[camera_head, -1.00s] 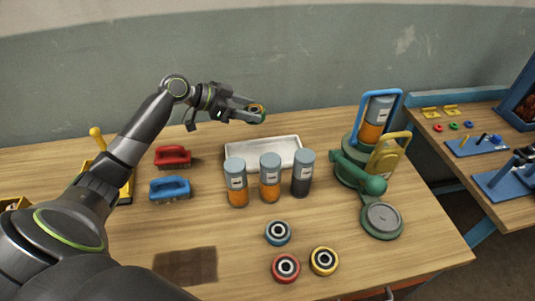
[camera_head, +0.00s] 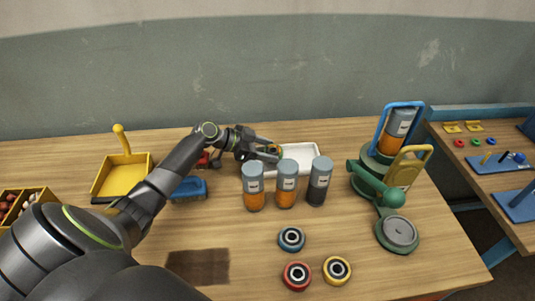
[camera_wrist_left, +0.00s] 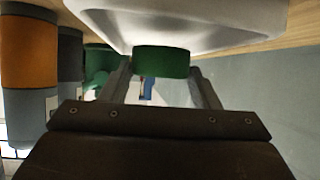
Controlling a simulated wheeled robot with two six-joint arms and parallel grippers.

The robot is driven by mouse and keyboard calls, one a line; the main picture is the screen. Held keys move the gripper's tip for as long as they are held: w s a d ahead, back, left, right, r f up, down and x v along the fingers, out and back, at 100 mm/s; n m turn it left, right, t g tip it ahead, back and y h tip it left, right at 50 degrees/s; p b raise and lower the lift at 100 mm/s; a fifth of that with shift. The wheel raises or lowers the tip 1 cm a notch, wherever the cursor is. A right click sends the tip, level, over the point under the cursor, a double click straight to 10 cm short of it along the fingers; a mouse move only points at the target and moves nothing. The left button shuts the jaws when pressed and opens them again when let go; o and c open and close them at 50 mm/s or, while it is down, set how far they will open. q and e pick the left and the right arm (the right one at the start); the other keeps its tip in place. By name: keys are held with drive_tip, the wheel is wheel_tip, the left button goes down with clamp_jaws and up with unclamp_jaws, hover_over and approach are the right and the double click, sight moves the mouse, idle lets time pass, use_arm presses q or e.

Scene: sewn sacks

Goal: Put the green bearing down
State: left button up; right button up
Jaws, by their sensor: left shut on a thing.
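My left gripper (camera_head: 270,149) is shut on the green bearing (camera_wrist_left: 162,62), which sits between the fingertips in the left wrist view. In the head view the bearing (camera_head: 276,151) is small and partly covered by the fingers. The gripper is at the left end of the white tray (camera_head: 304,156), behind the row of canisters. The tray's pale underside or wall (camera_wrist_left: 190,18) fills the top of the wrist view, close to the bearing. I cannot tell whether the bearing touches the tray. My right gripper is not in view.
Three grey-capped canisters (camera_head: 286,185) stand in front of the tray. Blue (camera_head: 291,239), red (camera_head: 297,276) and yellow (camera_head: 337,270) bearings lie near the front. A green stand (camera_head: 374,178) is at right.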

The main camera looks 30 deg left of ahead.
use_arm(q)
wheel_tip(320, 180, down, 2)
drive_tip(key=shift+f, duration=0.2)
drive_tip(key=shift+f, duration=0.1)
drive_tip(key=o, duration=1)
drive_tip(key=shift+o, duration=0.2)
drive_tip(key=b+v, duration=0.3)
drive_tip(key=v, duration=0.8)
drive_tip(key=shift+s+a, duration=0.1)
drive_tip(key=shift+s+a+r+b, duration=0.25)
drive_tip(key=shift+s+b, duration=0.05)
